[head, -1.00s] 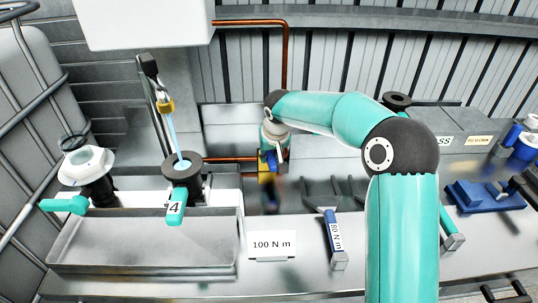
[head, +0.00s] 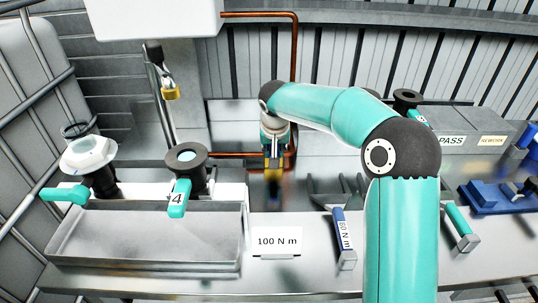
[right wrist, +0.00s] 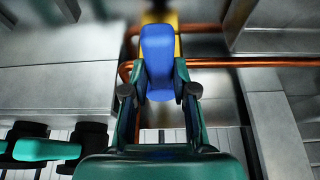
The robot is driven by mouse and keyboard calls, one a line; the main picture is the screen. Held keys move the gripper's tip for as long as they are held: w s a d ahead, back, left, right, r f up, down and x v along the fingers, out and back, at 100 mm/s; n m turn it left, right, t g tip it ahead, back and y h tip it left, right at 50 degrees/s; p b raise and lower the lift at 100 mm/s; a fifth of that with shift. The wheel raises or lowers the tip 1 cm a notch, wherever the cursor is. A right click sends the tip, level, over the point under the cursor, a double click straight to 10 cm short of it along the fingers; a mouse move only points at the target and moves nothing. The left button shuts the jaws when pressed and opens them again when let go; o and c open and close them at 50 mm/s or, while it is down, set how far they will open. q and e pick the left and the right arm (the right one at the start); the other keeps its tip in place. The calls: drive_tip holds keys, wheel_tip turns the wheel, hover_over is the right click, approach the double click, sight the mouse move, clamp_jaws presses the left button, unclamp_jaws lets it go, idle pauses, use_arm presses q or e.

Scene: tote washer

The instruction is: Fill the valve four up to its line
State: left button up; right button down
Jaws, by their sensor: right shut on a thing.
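Valve four (head: 178,198) stands upright at the rear edge of the metal tray, a dark round body with an open top and a teal handle marked 4. A pale blue surface shows inside its opening; I cannot make out the line. The spout (head: 170,92), with a brass-coloured end, hangs above it and no stream shows. My right gripper (right wrist: 160,92) is shut on the blue handle (right wrist: 158,60) of the yellow-bodied tap on the copper pipe. In the head view the gripper (head: 274,150) largely hides that handle. My left gripper is not in view.
The metal tray (head: 145,265) is empty. A 100 N m card (head: 279,241), a blue-handled tool (head: 342,238) and grey boxes (head: 470,150) are to the right.

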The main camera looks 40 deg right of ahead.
drive_tip(key=shift+a, duration=0.1)
drive_tip(key=c, duration=0.9)
unclamp_jaws()
drive_tip(key=v, duration=1.2)
drive_tip(key=shift+f, duration=0.1)
